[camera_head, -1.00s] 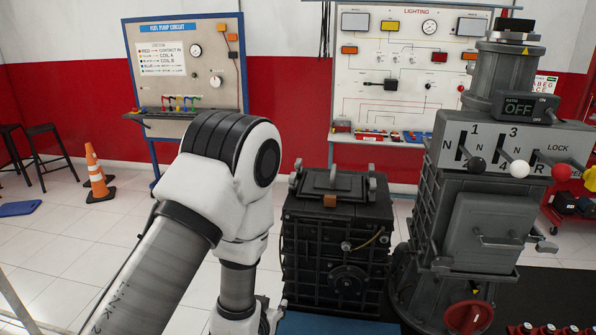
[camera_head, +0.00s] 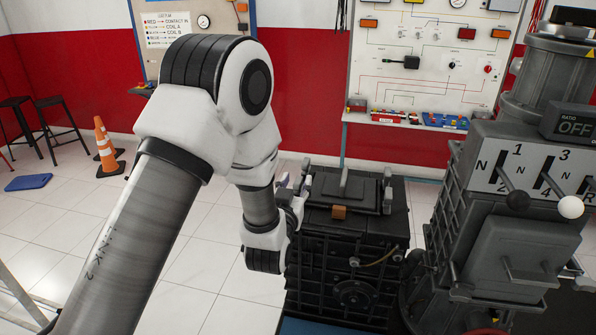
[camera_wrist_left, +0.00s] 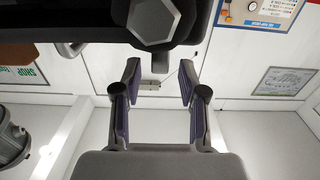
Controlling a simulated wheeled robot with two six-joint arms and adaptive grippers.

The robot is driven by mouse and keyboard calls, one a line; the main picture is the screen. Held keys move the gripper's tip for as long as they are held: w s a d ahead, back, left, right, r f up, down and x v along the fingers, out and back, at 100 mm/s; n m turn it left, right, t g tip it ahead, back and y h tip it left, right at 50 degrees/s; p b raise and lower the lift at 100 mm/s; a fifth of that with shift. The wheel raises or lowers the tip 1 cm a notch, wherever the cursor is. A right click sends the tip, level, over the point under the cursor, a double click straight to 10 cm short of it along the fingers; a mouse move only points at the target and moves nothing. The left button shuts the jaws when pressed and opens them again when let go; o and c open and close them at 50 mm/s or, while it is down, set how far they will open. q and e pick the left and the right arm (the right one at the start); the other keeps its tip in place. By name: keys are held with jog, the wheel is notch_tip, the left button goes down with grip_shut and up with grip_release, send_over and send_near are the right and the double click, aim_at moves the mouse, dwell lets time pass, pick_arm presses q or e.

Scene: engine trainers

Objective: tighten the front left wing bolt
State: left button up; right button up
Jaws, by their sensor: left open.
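The black engine box (camera_head: 345,262) stands in the middle of the head view, with grey wing bolts at the corners of its lid. One near-right wing bolt (camera_head: 387,200) shows clearly. My left gripper (camera_head: 291,187) is at the box's left edge, fingers up, and covers the front left corner. The front left wing bolt cannot be made out apart from the gripper there. In the left wrist view my left gripper (camera_wrist_left: 159,82) is open, with a grey stub (camera_wrist_left: 160,62) between its fingertips, apart from both. A grey hexagonal piece (camera_wrist_left: 155,20) is above it. My right gripper is not in view.
A grey machine with levers (camera_head: 515,225) stands close to the box's right. A brown block (camera_head: 339,212) sits at the lid's front. Wall panels (camera_head: 430,65) are behind.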

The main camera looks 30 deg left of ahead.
aim_at(300, 177)
pick_arm(q)
jog(key=w, duration=0.2)
jog(key=w+a+f, duration=0.1)
jog(key=shift+w, duration=0.25)
jog(key=shift+s+d+r, duration=0.1)
jog(key=shift+s+d, duration=0.05)
jog(key=shift+s, duration=0.05)
jog(key=shift+s+d+r, duration=0.1)
jog(key=shift+s+r, duration=0.1)
jog(key=shift+s, duration=0.1)
jog(key=shift+c, duration=1)
jog(key=shift+s, duration=0.1)
grip_shut()
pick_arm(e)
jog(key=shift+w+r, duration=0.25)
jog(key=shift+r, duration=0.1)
